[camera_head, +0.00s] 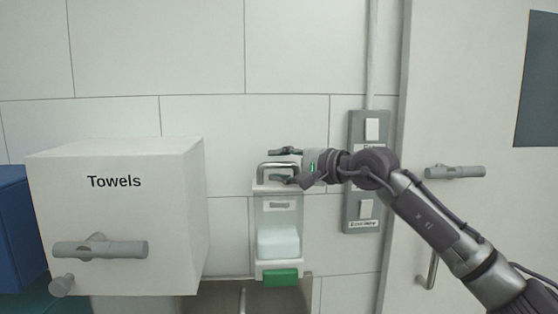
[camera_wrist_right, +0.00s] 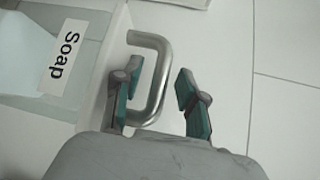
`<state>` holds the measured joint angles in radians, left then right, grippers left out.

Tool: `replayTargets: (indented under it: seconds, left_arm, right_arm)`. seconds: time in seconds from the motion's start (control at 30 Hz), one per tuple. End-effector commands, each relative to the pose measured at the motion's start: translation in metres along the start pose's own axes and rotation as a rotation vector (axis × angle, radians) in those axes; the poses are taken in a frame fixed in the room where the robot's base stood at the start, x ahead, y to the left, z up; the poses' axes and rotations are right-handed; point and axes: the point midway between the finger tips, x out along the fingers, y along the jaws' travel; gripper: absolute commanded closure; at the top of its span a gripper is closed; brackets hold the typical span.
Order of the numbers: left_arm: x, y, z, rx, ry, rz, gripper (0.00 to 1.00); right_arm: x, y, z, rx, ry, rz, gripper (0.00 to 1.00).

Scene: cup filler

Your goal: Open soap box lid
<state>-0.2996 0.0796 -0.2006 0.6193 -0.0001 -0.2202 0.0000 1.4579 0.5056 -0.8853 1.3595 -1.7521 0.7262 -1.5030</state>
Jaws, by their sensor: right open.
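The soap box (camera_head: 279,226) is a clear-fronted dispenser on the tiled wall, with pale soap inside and a green piece at its bottom. Its lid carries a grey metal handle (camera_head: 277,166) on top. My right gripper (camera_head: 287,166) is at the handle, coming in from the right. In the right wrist view my right gripper (camera_wrist_right: 158,98) is open, with one green-padded finger on each side of the handle bar (camera_wrist_right: 158,75). The soap box (camera_wrist_right: 75,60) with its "Soap" label shows at the left there. The lid looks shut. My left gripper is not in view.
A white "Towels" box (camera_head: 120,215) with grey handles stands to the left of the soap box. A switch panel (camera_head: 355,215) is on the wall behind my right arm. A door with a handle (camera_head: 455,172) is at the right. A metal sink (camera_head: 225,300) lies below.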

Motion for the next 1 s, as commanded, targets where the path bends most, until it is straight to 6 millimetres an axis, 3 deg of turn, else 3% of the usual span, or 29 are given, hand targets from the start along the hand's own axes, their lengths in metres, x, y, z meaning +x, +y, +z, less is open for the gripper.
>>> replayTargets:
  seconds: [0.33, 0.6, 1.0]
  left_arm:
    - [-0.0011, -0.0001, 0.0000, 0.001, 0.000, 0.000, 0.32]
    - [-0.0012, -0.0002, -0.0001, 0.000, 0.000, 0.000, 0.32]
    - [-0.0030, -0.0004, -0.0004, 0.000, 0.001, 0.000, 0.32]
  right_arm:
    - [0.0043, 0.0007, -0.0002, 0.000, 0.000, 0.000, 0.59]
    - [0.0041, 0.0006, -0.0002, 0.000, 0.000, 0.000, 1.00]
    - [0.0041, -0.0004, -0.0002, 0.004, 0.000, 0.005, 1.00]
